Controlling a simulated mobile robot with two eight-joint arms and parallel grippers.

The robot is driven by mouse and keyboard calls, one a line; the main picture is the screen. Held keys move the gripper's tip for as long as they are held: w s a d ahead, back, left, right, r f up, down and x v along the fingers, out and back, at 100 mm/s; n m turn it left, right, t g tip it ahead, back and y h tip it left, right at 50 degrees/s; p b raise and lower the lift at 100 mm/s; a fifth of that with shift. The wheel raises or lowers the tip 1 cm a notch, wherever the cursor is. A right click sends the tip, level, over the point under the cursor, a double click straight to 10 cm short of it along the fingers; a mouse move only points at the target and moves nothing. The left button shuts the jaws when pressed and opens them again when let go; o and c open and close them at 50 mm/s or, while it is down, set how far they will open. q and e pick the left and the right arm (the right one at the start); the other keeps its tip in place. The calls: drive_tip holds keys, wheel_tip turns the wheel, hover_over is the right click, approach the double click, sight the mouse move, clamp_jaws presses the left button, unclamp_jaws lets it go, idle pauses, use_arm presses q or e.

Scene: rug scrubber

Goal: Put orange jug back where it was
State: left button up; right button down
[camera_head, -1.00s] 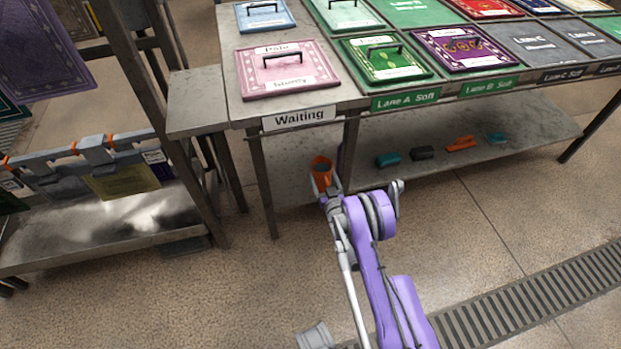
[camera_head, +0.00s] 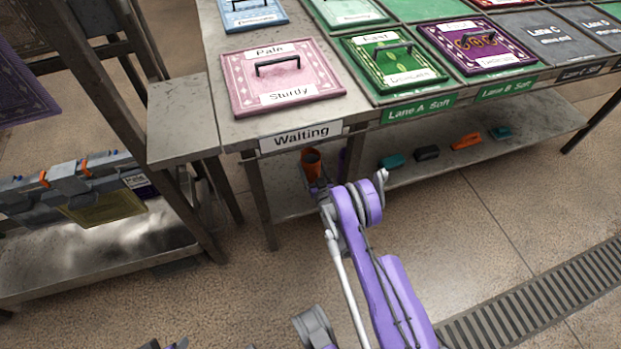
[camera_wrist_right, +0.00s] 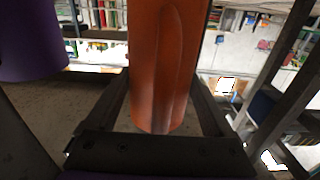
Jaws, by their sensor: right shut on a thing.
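The orange jug (camera_head: 311,165) is upright at the left end of the lower shelf (camera_head: 300,204), under the "Waiting" label. My right gripper (camera_head: 317,187) is shut on it from the front. In the right wrist view the orange jug (camera_wrist_right: 163,55) fills the middle between the two dark fingers of the gripper (camera_wrist_right: 163,105). I cannot tell whether its base touches the shelf. A purple thing (camera_wrist_right: 30,42) stands beside it on the left in the wrist view. A small dark part at the bottom edge of the head view may be my left gripper (camera_head: 165,344).
The table front edge and "Waiting" label (camera_head: 301,137) overhang the jug. A table leg (camera_head: 263,200) stands to its left. Teal (camera_head: 391,162), dark (camera_head: 427,153) and orange (camera_head: 467,141) blocks lie further right on the shelf. A metal rack (camera_head: 110,100) is at left; the floor in front is open.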

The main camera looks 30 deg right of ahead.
sight(312, 176)
drive_tip(key=shift+f+b, duration=0.65)
drive_tip(key=shift+f, duration=2.1)
drive_tip(key=shift+f, duration=0.1)
unclamp_jaws()
drive_tip(key=shift+f, duration=0.1)
